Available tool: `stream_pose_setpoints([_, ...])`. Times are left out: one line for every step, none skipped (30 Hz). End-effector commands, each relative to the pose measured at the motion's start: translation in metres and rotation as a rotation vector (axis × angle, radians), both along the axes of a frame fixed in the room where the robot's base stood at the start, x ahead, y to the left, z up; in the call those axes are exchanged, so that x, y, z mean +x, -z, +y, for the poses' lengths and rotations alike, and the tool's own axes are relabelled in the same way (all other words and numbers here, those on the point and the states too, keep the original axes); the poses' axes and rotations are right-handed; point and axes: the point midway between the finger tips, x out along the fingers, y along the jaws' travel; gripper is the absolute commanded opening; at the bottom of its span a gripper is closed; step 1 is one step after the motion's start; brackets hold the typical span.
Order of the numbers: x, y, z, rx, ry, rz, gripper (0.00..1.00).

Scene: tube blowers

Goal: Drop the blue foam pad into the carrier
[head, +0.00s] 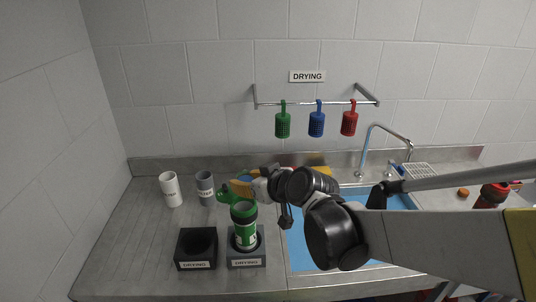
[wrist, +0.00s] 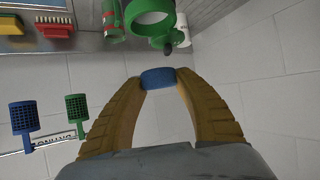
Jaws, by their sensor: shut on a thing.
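My gripper (head: 243,180) is shut on the blue foam pad (wrist: 158,78), which sits between its two tan fingertips in the wrist view. In the head view the pad shows only as a small bit of blue. The green carrier (head: 245,232) with a white label stands upright in the right-hand black block. A green part like an open lid (head: 224,196) sticks out at its upper left. The gripper is above and behind the carrier, with the pad apart from it. A green ring-shaped part (wrist: 150,14) shows beyond the pad in the wrist view.
An empty black block (head: 196,248) marked DRYING stands left of the carrier's block (head: 247,262). White (head: 172,190) and grey (head: 205,188) cylinders stand behind. The sink (head: 300,245) is to the right. Green, blue and red baskets hang from a wall rail (head: 310,104).

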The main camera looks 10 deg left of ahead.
Motion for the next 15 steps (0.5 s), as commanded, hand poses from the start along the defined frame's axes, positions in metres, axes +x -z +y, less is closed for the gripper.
stream_pose_setpoints([0.000,0.011,0.000,0.000,0.000,0.000,0.26])
stream_pose_setpoints([0.000,0.014,0.000,0.000,0.000,0.000,0.26])
stream_pose_setpoints([0.000,0.018,0.000,0.000,0.000,0.000,0.26])
stream_pose_setpoints([0.000,0.020,0.000,0.000,0.000,0.000,0.26])
stream_pose_setpoints([0.000,0.022,0.000,0.000,0.000,0.000,0.26])
stream_pose_setpoints([0.000,0.023,0.000,0.000,0.001,0.000,0.26])
stream_pose_setpoints([0.000,0.024,0.000,0.000,0.001,0.000,0.26])
stream_pose_setpoints([0.000,0.024,0.000,0.000,0.001,0.000,0.26])
stream_pose_setpoints([0.000,0.024,0.000,0.000,0.001,0.000,0.26])
stream_pose_setpoints([0.000,0.023,0.000,0.000,0.001,0.000,0.26])
stream_pose_setpoints([0.000,0.023,0.000,0.000,0.001,0.000,0.26])
stream_pose_setpoints([0.000,0.023,0.000,0.000,0.001,0.000,0.26])
stream_pose_setpoints([0.000,0.023,0.000,0.000,0.001,0.000,0.26])
stream_pose_setpoints([0.000,0.022,0.000,0.000,0.001,0.000,0.26])
stream_pose_setpoints([0.000,0.022,0.000,0.000,0.001,0.000,0.47])
